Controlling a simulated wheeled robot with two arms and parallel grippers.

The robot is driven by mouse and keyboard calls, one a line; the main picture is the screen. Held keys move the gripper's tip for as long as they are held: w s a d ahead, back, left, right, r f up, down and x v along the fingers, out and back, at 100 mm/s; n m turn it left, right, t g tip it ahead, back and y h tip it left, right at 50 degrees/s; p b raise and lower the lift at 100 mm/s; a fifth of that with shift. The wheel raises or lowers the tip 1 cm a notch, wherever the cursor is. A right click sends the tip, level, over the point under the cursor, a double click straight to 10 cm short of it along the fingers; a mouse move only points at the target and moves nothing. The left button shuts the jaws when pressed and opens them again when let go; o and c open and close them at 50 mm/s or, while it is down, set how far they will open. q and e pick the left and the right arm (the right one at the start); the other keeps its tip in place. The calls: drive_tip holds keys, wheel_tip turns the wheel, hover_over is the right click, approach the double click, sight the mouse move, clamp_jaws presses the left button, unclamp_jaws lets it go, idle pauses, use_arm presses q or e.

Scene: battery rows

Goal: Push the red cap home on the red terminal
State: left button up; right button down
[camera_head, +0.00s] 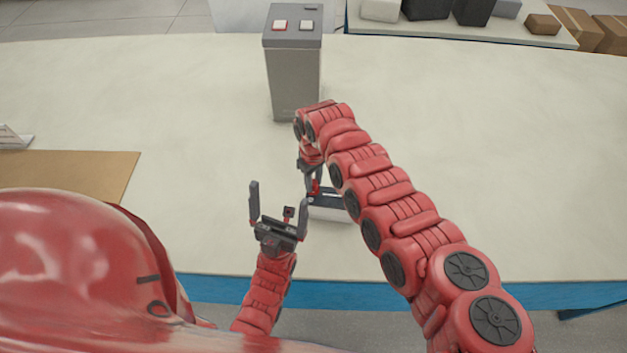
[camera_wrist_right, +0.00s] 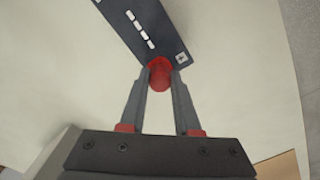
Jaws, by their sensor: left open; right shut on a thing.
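My right gripper (camera_wrist_right: 161,72) is shut on the red cap (camera_wrist_right: 160,80) in the right wrist view. The cap is at the near end of the battery's dark top (camera_wrist_right: 140,22), close to a white plus mark; the red terminal is hidden, and I cannot tell how far the cap is on. In the head view the battery (camera_head: 327,201) stands on the table, partly hidden by my right arm, with my right gripper (camera_head: 314,186) over its left end. My left gripper (camera_head: 279,197) is open and empty, just left of the battery.
A brown board (camera_head: 70,175) lies at the left. The pale table (camera_head: 500,160) is clear on the right. Boxes sit on another table (camera_head: 450,30) behind.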

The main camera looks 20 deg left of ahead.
drive_tip(key=shift+f+b, duration=0.45)
drive_tip(key=shift+f, duration=0.05)
idle(0.3)
drive_tip(key=shift+c, duration=0.3)
unclamp_jaws()
idle(0.3)
drive_tip(key=shift+r, duration=0.1)
drive_tip(key=shift+r+p, duration=2.5)
drive_tip(key=shift+r, duration=0.95)
